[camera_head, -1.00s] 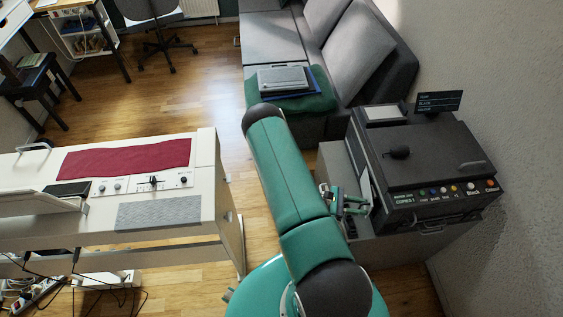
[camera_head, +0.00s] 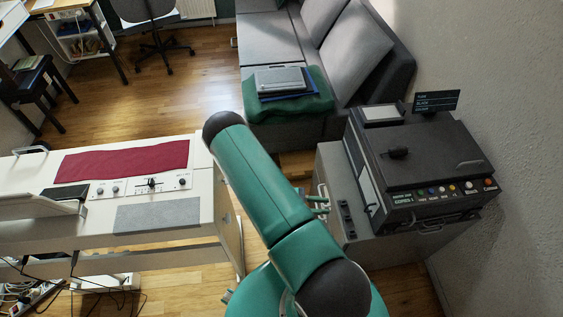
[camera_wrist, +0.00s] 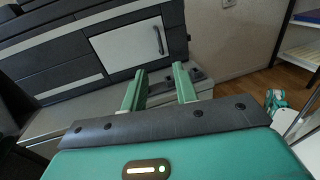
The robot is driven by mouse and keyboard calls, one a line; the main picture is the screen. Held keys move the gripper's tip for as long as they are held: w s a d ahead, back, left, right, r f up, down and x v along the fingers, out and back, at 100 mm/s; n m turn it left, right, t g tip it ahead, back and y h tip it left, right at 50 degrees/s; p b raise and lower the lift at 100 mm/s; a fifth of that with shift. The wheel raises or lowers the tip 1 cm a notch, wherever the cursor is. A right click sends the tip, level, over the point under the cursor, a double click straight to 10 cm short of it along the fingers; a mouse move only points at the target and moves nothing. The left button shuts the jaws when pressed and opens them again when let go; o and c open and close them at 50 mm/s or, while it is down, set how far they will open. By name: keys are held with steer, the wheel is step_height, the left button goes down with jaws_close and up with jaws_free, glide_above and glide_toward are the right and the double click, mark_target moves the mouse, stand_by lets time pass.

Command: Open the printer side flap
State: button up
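The dark grey printer (camera_head: 425,165) stands on a grey cabinet at the right in the head view. Its side flap is a pale panel (camera_wrist: 122,48) with a small curved handle (camera_wrist: 158,40), seen in the wrist view. The flap looks flush with the printer's side. In the head view the flap (camera_head: 357,165) shows only as a narrow pale strip. My gripper (camera_wrist: 160,74) is open and empty, its two green fingers apart below the flap in the picture. In the head view my gripper (camera_head: 320,205) is left of the printer, partly hidden by my arm.
The cabinet top (camera_head: 345,190) extends left of the printer, with small dark items (camera_head: 347,215) on it. Wooden floor lies between piano and sofa.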

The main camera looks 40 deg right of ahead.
steer(key=w+a+r+m+t+y, duration=0.1)
steer(key=w+a+r+m+y, duration=0.1)
steer(key=r, duration=0.5)
steer(key=w+a+r+m+t+y, duration=0.2)
steer(key=w+a+r+y, duration=0.1)
steer(key=r, duration=0.5)
steer(key=w+a+r+m+t+y, duration=0.1)
steer(key=w+a+r+m+y, duration=0.1)
steer(key=a+r, duration=0.3)
steer(key=shift+w+r+m+t+y, duration=0.4)
steer(key=shift+w+r, duration=0.5)
steer(key=shift+r, duration=0.5)
